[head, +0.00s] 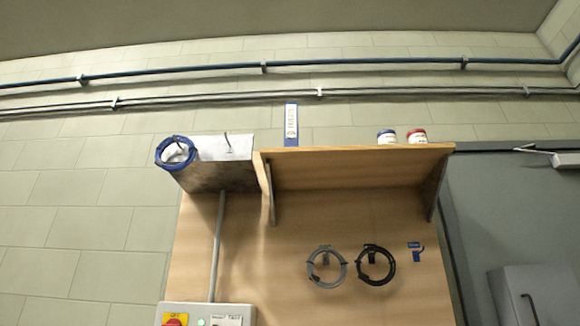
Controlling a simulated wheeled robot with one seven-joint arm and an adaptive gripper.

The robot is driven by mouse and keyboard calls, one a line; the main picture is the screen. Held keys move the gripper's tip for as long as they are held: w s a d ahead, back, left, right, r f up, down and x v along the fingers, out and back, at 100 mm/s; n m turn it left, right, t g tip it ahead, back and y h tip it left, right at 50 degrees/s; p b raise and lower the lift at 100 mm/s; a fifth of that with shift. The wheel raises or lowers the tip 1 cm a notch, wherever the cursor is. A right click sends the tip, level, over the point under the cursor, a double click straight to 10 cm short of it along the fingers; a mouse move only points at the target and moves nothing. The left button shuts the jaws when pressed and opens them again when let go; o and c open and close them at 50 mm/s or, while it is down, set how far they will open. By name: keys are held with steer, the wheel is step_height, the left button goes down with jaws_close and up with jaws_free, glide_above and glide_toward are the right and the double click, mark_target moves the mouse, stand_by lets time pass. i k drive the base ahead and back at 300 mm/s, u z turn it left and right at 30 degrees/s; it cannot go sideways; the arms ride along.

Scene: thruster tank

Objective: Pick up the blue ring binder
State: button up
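The blue ring binder (291,124) stands upright at the left end of a wooden shelf, seen from below in the head view. Its narrow blue spine with a white label shows above the shelf's front edge. Its lower end is hidden behind the shelf board. My gripper is not in view.
The wooden shelf (350,165) also bears a blue-banded tin (387,137) and a red-banded tin (417,136) at right. A metal box with a blue cable coil (175,152) adjoins it at left. Two coils hang below on the board. Pipes (200,73) run along the wall above.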

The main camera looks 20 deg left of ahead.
mark_target(291, 134)
steer(key=z, duration=0.05)
steer(key=k, duration=0.25)
steer(key=u, duration=0.7)
steer(key=i, duration=0.3)
steer(key=z, duration=0.1)
